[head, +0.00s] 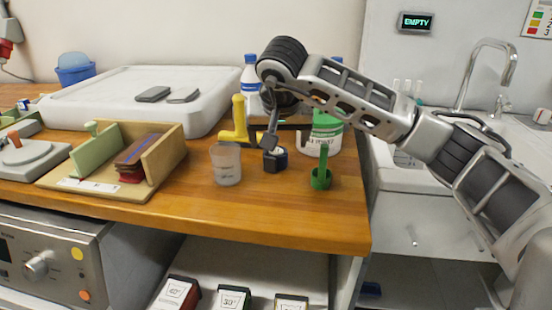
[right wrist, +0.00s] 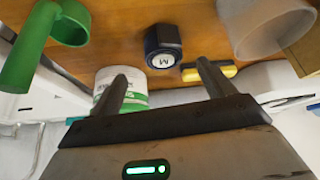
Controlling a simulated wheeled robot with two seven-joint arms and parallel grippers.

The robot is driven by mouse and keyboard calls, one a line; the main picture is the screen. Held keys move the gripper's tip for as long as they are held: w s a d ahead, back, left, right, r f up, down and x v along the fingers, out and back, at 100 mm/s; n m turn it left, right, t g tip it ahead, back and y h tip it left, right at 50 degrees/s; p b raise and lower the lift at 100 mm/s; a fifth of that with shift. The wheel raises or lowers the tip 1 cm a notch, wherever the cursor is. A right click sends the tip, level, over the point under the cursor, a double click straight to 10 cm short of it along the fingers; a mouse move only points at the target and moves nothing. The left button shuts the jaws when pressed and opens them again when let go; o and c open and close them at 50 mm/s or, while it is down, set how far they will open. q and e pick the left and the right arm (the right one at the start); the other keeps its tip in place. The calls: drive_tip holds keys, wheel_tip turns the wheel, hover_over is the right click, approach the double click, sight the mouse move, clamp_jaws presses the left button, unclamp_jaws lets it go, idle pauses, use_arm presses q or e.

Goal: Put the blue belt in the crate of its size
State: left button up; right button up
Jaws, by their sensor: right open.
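A dark blue rolled item with a white M label, which looks like the blue belt (right wrist: 163,47), stands on the wooden bench; it also shows in the head view (head: 275,160). My right gripper (right wrist: 163,74) is open and empty, its two fingers pointing toward the belt, which lies beyond and between the fingertips. In the head view the right gripper (head: 275,142) is just above the belt and partly hides it. Three labelled boxes, with red (head: 176,294), green (head: 233,297) and yellowish (head: 291,302) markings, sit on the shelf below, cut off by the picture edge; I cannot tell whether they are the size crates.
Close around the belt are a clear cup (head: 226,165), a green holder (head: 321,178), a yellow item (head: 238,122) and a white tub with a green lid (head: 320,138). A wooden rack (head: 165,158) stands left. A sink (head: 400,175) is at the right.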

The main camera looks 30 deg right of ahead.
sight(276, 151)
drive_tip(key=shift+a+x, duration=0.1)
drive_tip(key=shift+x, duration=1.35)
drive_tip(key=shift+a+x, duration=0.15)
drive_tip(key=shift+x, duration=1.35)
drive_tip(key=c, duration=1.2)
drive_tip(key=shift+r, duration=0.1)
